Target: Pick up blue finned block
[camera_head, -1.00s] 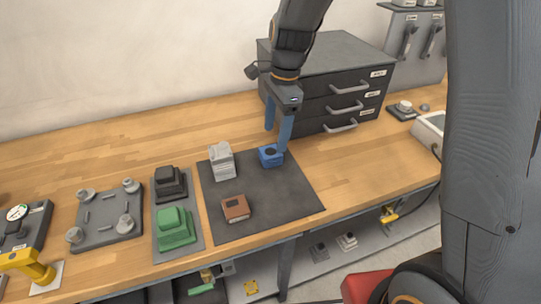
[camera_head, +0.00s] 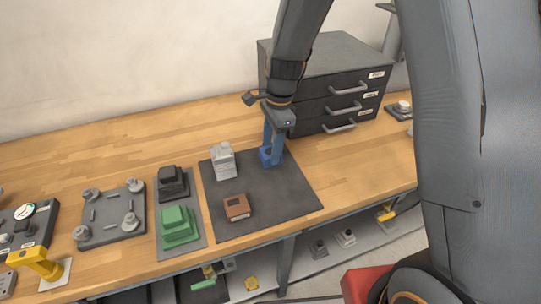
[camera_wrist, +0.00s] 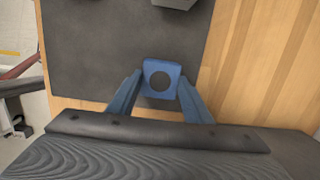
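The blue finned block (camera_head: 265,156) sits on the dark mat (camera_head: 285,195), near its back right edge. In the wrist view the block (camera_wrist: 160,70) shows a round dark hole in its face. My gripper (camera_head: 272,157) points down over the block, its two blue fingers reaching low beside it. In the wrist view the fingers of my gripper (camera_wrist: 160,76) stand on either side of the block, very close to its sides. A small gap seems to show on the left; contact on the right cannot be told. In the head view the fingers partly hide the block.
On the mat are a grey finned block (camera_head: 223,162) and a brown block (camera_head: 237,207). A green block (camera_head: 177,226) and a black block (camera_head: 171,183) stand on a tray to the left. A drawer cabinet (camera_head: 335,95) stands close behind my gripper.

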